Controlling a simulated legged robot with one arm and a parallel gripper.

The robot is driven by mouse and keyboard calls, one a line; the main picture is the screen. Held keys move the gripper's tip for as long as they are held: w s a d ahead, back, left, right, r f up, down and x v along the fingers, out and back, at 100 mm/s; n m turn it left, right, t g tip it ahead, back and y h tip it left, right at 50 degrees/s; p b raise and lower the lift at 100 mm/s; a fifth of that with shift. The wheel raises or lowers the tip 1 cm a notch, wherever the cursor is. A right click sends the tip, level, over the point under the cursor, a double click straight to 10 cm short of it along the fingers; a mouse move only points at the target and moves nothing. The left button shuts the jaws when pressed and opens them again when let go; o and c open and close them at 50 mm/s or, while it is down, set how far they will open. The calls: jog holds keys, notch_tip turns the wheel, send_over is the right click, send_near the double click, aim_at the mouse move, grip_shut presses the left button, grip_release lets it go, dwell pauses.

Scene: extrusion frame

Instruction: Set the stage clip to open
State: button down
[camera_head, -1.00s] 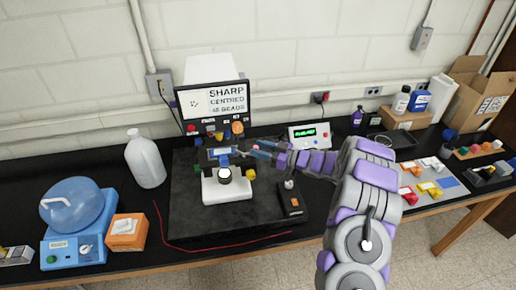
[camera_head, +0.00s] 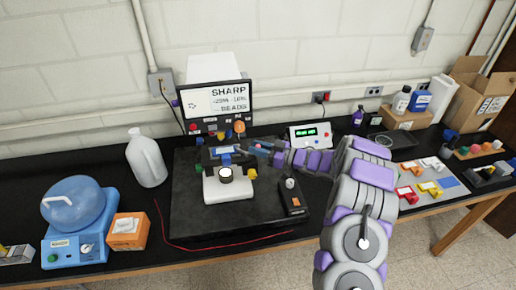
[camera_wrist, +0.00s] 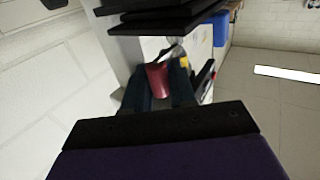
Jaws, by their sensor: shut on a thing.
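The microscope (camera_head: 228,186) stands on a dark pad, with its stage (camera_head: 222,152) carrying a blue piece at the back. My gripper (camera_head: 262,147) reaches in from the right to the right side of the stage. In the wrist view its two dark fingers (camera_wrist: 158,85) are shut on a dark red tab (camera_wrist: 157,76). A thin grey strip runs beyond the tab. The tab appears to be the stage clip's handle; the clip's angle is too small to tell in the head view, and the fingers hide part of it.
A yellow knob (camera_head: 252,173) is just below my gripper. A black controller (camera_head: 294,200) and a white meter (camera_head: 310,135) stand to the right. A white jug (camera_head: 146,160) stands left.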

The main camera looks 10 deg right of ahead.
jog(key=shift+s+a+m+t+b, duration=0.1)
jog(key=shift+m+t+b, duration=0.2)
jog(key=shift+b, duration=0.1)
jog(key=m+t+h+b, duration=0.2)
jog(key=b, duration=0.1)
jog(key=s+m+t+h+b, duration=0.1)
jog(key=m+t+h+b, duration=0.1)
jog(key=h+b, duration=0.1)
jog(key=s+a+m+t+h+b, duration=0.1)
jog(key=m+t+h+b, duration=0.1)
jog(key=h+b, duration=0.1)
jog(key=shift+s+f+b, duration=0.2)
jog(key=shift+b, duration=0.7)
jog(key=h, duration=0.1)
jog(key=m+b, duration=0.1)
jog(key=h, duration=0.1)
jog(key=shift+s+a+r+m+t+h, duration=0.1)
jog(key=shift+s+a+m+t+h, duration=0.2)
jog(key=shift+m+t, duration=0.1)
jog(key=h, duration=0.1)
jog(key=m+h, duration=0.1)
jog(key=shift+s+a+r+m+t+h, duration=0.2)
jog(key=shift+r+m+t+h, duration=0.1)
jog(key=shift+m+h, duration=0.1)
jog(key=shift+a+f+m+h+p, duration=0.1)
jog(key=shift+a+m+h+p, duration=0.1)
jog(key=shift+m+h+p, duration=0.85)
jog(key=shift+h, duration=0.55)
jog(key=c, duration=1.1)
grip_release()
